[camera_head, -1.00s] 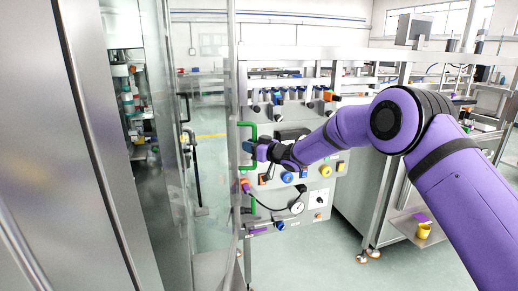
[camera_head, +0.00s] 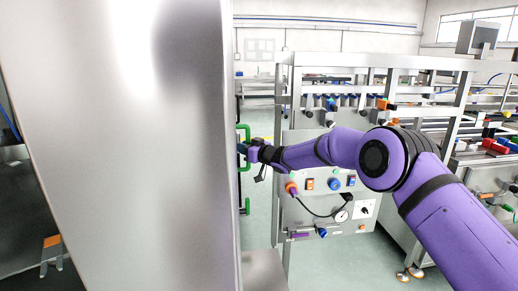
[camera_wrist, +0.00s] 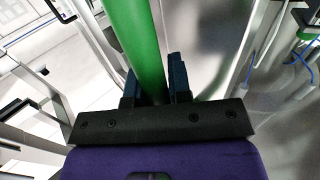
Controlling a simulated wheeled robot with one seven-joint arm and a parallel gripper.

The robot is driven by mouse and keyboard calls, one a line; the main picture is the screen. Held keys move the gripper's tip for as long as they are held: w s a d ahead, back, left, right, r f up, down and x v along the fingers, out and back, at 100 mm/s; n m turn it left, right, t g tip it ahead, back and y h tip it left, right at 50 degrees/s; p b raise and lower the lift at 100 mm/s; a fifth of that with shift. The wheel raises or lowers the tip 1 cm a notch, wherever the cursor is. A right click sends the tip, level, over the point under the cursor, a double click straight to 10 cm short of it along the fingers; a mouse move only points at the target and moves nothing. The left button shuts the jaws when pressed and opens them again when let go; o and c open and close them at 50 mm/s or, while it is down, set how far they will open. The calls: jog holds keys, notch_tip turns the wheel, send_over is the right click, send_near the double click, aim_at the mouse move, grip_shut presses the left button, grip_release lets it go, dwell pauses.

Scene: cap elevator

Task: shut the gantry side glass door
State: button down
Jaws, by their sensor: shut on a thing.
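The green handle (camera_head: 245,166) of the glass door shows just past the right edge of a large steel panel. The glass pane itself is mostly hidden behind that panel or seen nearly edge-on, so I cannot tell how far it stands open. My gripper (camera_head: 243,149) reaches in from the right at the handle's middle. In the wrist view the green handle (camera_wrist: 146,45) runs as an upright bar between the dark fingers of my gripper (camera_wrist: 154,82). The fingers are shut on it.
The steel panel (camera_head: 140,140) fills the left of the head view, close by. A control panel (camera_head: 325,205) with knobs, a gauge and a hose stands behind my arm. A steel frame bench (camera_head: 400,62) runs to the right. Grey floor shows below the control panel.

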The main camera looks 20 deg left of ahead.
jog(key=shift+s+a+f, duration=0.2)
jog(key=shift+s+f, duration=0.05)
jog(key=shift+f, duration=0.05)
jog(key=c, duration=1.1)
grip_release()
jog(key=shift+s+r, duration=0.1)
jog(key=shift+r, duration=0.05)
jog(key=shift+o, duration=0.2)
jog(key=shift+d+r, duration=0.1)
jog(key=shift+d, duration=0.25)
jog(key=v, duration=1)
jog(key=shift+d, duration=0.15)
